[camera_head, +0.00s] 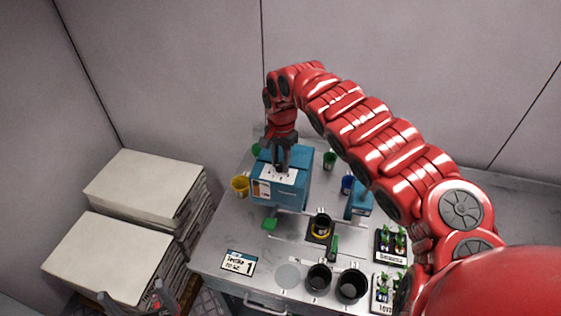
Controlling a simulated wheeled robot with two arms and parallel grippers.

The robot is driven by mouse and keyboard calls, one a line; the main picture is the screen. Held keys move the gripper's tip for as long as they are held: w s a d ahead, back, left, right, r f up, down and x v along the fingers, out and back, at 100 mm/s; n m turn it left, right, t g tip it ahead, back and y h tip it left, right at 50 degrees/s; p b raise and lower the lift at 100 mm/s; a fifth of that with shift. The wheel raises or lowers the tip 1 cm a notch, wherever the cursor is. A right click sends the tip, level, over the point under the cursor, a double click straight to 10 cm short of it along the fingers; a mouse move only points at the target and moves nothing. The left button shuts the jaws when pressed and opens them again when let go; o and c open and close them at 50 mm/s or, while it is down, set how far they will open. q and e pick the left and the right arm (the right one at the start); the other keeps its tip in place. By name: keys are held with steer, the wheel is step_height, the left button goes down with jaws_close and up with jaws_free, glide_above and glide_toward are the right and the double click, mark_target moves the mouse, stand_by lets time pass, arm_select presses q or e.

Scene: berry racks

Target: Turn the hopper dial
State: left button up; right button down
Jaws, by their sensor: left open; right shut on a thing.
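The blue hopper (295,186) stands on the table near the back, with a white dial panel (268,175) on top. My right gripper (280,166) reaches down from above and is shut at the panel, on what appears to be the hopper dial. The dial itself is mostly hidden by the fingers, so its setting cannot be read. My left gripper (133,294) is at the lower left edge of the picture, partly cut off, open and apart from the hopper.
A yellow cup (240,186) and green and blue cups stand around the hopper. Black pots (318,279) and a label card (239,263) line the front. Plant trays (391,244) are at the right. Paper stacks (108,255) stand left of the table.

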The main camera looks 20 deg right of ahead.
steer(key=shift+w+f+b, duration=0.1)
steer(key=shift+f+b, duration=0.05)
steer(key=shift+b, duration=0.4)
steer(key=n+b, duration=0.5)
steer(key=b, duration=0.3)
steer(key=shift+a+f, duration=0.1)
steer(key=shift+f, duration=0.05)
steer(key=shift+r+n+b, duration=0.3)
steer(key=shift+n+b, duration=1)
steer(key=shift+b, duration=0.1)
steer(key=c, duration=0.6)
jaws_free()
steer(key=shift+r, duration=0.1)
